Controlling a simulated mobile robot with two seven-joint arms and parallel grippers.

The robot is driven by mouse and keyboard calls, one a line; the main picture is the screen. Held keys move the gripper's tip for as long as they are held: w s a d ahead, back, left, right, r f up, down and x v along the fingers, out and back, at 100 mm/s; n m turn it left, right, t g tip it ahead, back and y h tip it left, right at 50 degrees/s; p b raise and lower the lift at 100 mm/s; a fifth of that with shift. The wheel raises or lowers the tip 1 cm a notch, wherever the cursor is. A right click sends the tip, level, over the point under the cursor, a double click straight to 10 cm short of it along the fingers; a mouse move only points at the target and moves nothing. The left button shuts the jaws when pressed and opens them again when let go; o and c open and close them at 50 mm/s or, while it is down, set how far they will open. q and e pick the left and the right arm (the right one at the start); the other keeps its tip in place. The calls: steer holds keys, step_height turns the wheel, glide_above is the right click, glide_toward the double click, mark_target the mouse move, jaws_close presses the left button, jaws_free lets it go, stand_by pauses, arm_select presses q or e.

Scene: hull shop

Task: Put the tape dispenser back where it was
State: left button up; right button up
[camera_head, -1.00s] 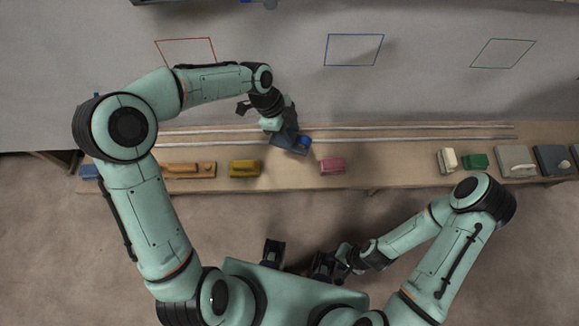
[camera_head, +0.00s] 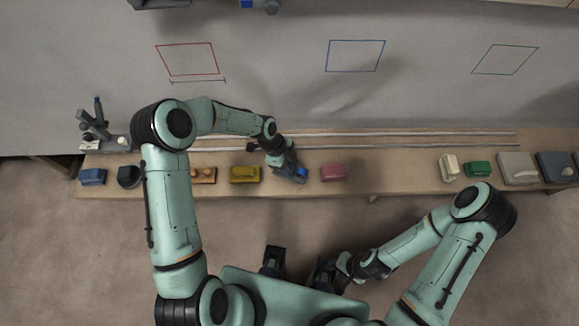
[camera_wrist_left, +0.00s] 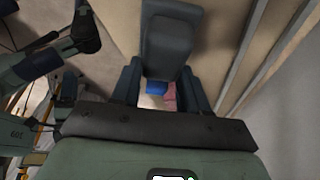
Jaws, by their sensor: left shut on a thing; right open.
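The tape dispenser (camera_head: 292,174) is a dark slate-blue body with a bright blue part. It is at the bench row, between a yellow object and a pink object. My left gripper (camera_head: 284,163) is shut on it from above and behind. In the left wrist view the dark body of the tape dispenser (camera_wrist_left: 172,40) stands between the fingers of my left gripper (camera_wrist_left: 160,88). I cannot tell whether it touches the bench. My right gripper (camera_head: 328,272) is open, low in front of my body, away from the bench.
The yellow object (camera_head: 245,174) lies left of the tape dispenser and the pink object (camera_head: 333,173) right. White (camera_head: 449,167), green (camera_head: 478,169) and grey (camera_head: 517,168) objects stand further right. Two pale rails (camera_head: 420,136) run along the back. Bench (camera_head: 390,175) right of the pink object is clear.

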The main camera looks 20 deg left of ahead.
arm_select(q)
steer(key=shift+f, duration=1)
steer(key=o, duration=1.1)
steer(key=shift+f, duration=0.1)
steer(key=shift+r, duration=0.2)
steer(key=v, duration=1.1)
steer(key=shift+a+r, duration=0.15)
steer(key=shift+r, duration=0.25)
